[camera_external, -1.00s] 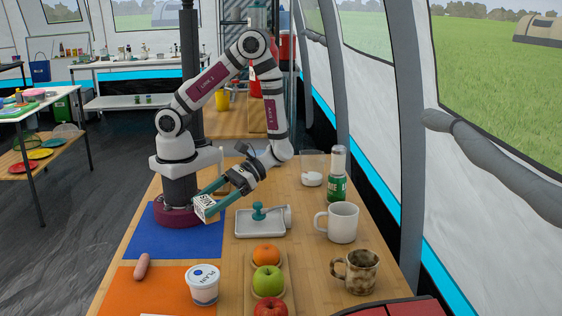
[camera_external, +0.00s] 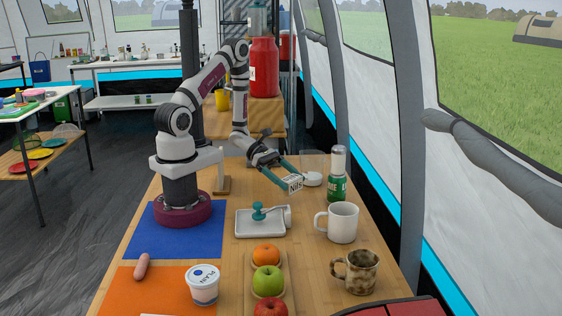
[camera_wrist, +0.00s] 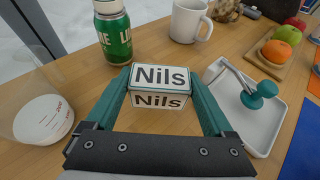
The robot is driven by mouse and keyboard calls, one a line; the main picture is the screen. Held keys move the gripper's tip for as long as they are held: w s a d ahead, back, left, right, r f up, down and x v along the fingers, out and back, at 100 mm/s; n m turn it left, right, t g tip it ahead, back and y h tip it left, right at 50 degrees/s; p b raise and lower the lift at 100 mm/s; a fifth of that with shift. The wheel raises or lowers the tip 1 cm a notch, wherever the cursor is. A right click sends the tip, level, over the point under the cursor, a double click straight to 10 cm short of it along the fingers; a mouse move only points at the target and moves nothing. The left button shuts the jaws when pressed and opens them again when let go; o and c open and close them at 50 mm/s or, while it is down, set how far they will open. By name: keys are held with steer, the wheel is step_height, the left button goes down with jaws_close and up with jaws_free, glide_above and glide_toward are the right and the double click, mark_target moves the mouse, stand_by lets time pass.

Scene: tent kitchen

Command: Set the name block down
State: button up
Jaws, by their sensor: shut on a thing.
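The name block (camera_external: 295,184) is a small white block with "Nils" in black letters. My gripper (camera_external: 290,181) is shut on it, with teal fingers on both sides. In the wrist view the name block (camera_wrist: 160,83) sits between the two fingertips, with two lettered faces showing. It is over the wooden table (camera_external: 300,219), between the tray and the green can. I cannot tell how far its underside is from the wood.
Close by are a green-and-white can (camera_external: 337,180), a white mug (camera_external: 342,222), a clear container with white contents (camera_wrist: 42,117) and a white tray (camera_external: 246,229) with a teal-knobbed tool (camera_external: 259,211). Bare wood lies around the block. Fruit (camera_external: 267,280) stands nearer the camera.

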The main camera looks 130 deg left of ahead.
mark_target(289, 191)
steer(key=shift+f, duration=1.9)
steer(key=shift+f, duration=0.1)
steer(key=o, duration=1.1)
